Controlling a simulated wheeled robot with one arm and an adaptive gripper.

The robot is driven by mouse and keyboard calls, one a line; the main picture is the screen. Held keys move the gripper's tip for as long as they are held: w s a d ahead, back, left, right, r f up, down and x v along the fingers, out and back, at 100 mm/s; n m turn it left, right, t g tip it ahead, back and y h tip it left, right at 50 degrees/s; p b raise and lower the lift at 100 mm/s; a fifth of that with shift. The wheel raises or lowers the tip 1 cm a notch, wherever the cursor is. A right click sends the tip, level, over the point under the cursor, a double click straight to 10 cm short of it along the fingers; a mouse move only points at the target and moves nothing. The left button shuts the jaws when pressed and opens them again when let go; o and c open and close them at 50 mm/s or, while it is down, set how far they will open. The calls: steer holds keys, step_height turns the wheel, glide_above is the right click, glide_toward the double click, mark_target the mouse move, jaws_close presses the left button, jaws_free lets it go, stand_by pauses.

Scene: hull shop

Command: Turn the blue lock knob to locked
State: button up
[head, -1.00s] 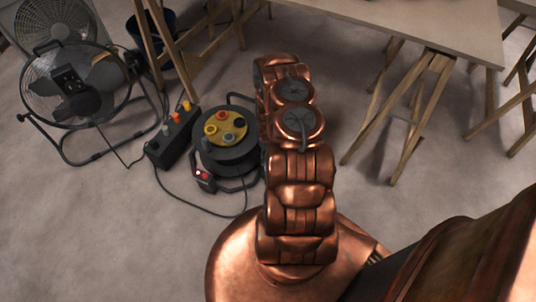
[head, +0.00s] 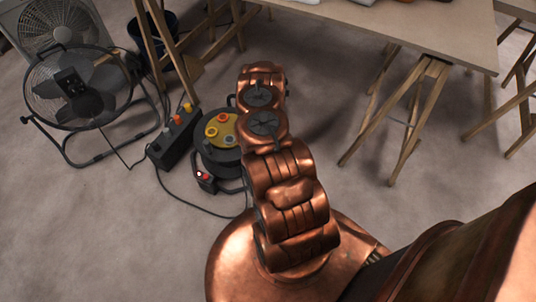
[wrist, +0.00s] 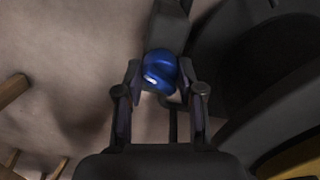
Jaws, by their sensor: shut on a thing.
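The blue lock knob (wrist: 160,72) is in the upper middle of the wrist view, round and glossy, at the end of a dark grey block (wrist: 169,25). My gripper (wrist: 160,85) has one finger on each side of the knob and is shut on it. No mark showing the knob's locked or unlocked position can be made out. In the head view the knob and my fingers are hidden behind my copper arm.
A cable reel (head: 217,160) with a yellow face stands left of my arm. Next to it are a dark box (head: 172,138) with coloured knobs, loose cable and a floor fan (head: 80,88). A trestle table (head: 420,28) stands at the upper right. Open floor lies at lower left.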

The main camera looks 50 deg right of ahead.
steer(key=shift+m+p, duration=0.4)
steer(key=shift+m, duration=1.3)
steer(key=shift+s, duration=0.1)
steer(key=o, duration=1.1)
steer(key=shift+o, duration=0.2)
